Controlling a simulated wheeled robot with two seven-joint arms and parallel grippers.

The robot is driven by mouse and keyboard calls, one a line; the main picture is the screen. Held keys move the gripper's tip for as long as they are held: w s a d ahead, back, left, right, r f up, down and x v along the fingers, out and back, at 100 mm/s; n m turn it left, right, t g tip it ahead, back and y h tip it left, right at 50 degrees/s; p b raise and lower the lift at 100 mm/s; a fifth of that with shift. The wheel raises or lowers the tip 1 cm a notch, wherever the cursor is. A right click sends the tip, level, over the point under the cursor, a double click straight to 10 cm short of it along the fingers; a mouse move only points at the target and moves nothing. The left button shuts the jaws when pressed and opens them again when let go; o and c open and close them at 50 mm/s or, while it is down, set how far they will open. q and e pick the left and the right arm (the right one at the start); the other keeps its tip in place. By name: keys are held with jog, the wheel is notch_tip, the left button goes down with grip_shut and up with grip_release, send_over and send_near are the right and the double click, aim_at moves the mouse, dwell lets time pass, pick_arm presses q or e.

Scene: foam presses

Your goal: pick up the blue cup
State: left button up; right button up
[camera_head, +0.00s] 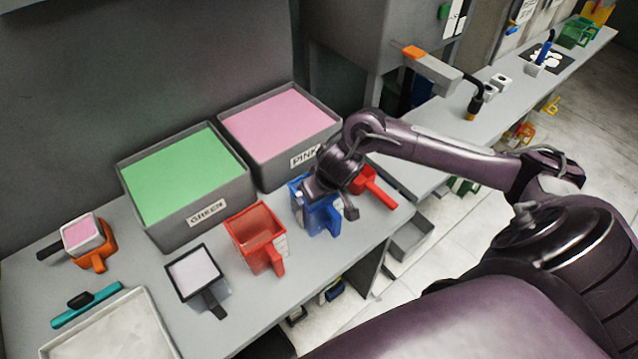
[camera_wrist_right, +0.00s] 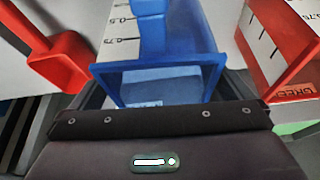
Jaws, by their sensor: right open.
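The blue cup (camera_head: 322,222) stands on the grey table in front of the pink bin, partly hidden by my right gripper (camera_head: 329,199). My right gripper is open and reaches down over the cup from above. In the right wrist view the blue cup (camera_wrist_right: 160,72) fills the middle, with its rim, handle and measuring marks showing. Dark finger parts show on either side of it; whether they touch it I cannot tell. My left gripper is not in view.
A red cup (camera_head: 256,238) stands left of the blue cup, and a red scoop (camera_head: 373,187) lies close on its right. Behind are the green bin (camera_head: 187,177) and the pink bin (camera_head: 280,137). A dark-rimmed cup (camera_head: 194,272) is further left.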

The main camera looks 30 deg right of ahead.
jog(key=c, duration=1)
jog(key=shift+r, duration=0.1)
notch_tip(320, 180, up, 20)
jog(key=p, duration=0.8)
jog(key=shift+w, duration=0.1)
